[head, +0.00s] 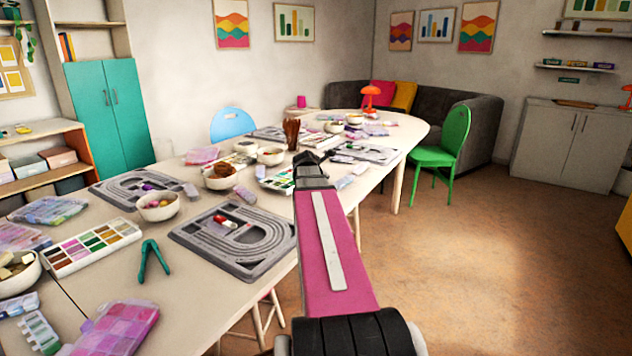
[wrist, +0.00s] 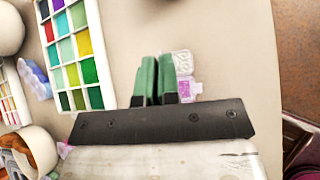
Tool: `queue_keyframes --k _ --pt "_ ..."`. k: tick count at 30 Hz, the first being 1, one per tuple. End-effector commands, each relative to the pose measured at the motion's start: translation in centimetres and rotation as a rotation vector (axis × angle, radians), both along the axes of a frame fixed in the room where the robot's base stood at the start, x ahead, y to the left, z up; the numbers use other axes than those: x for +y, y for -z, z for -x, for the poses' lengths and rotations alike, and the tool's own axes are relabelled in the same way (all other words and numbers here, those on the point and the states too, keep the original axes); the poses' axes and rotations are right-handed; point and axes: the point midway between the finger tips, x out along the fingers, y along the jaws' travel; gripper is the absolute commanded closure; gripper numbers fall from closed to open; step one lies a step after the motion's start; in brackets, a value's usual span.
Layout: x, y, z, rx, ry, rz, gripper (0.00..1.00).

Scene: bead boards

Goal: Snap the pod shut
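A small pod (wrist: 184,76) lies on the table in the wrist view, just right of my fingers. It looks open: a clear, patterned part is at the far side and a pink-purple part at the near side. My gripper (wrist: 157,78) has two green fingers close together, with nothing seen between them. The right finger overlaps the pod's left edge in the picture; I cannot tell whether it touches. In the head view my gripper (head: 312,158) is over the long table, and I cannot tell for sure which small clear piece there is this pod.
A white bead palette (wrist: 72,50) lies left of my fingers, with a bowl (wrist: 38,150) at the lower left. The table edge and brown floor are at the right. The head view shows grey bead boards (head: 236,262), green tweezers (head: 152,258) and a green chair (head: 447,150).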

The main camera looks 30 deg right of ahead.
Motion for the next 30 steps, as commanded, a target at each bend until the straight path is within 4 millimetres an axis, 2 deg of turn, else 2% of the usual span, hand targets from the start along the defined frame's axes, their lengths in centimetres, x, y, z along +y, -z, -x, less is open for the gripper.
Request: queue_keyframes --k 3,18,30 --pt "-0.3 0.2 1.0 -0.100 0.003 -0.051 1.00" --pt "-1.2 1.4 2.6 -0.472 0.002 -0.237 1.00" --pt "-1.5 2.0 2.9 -0.600 0.000 -0.300 1.00"
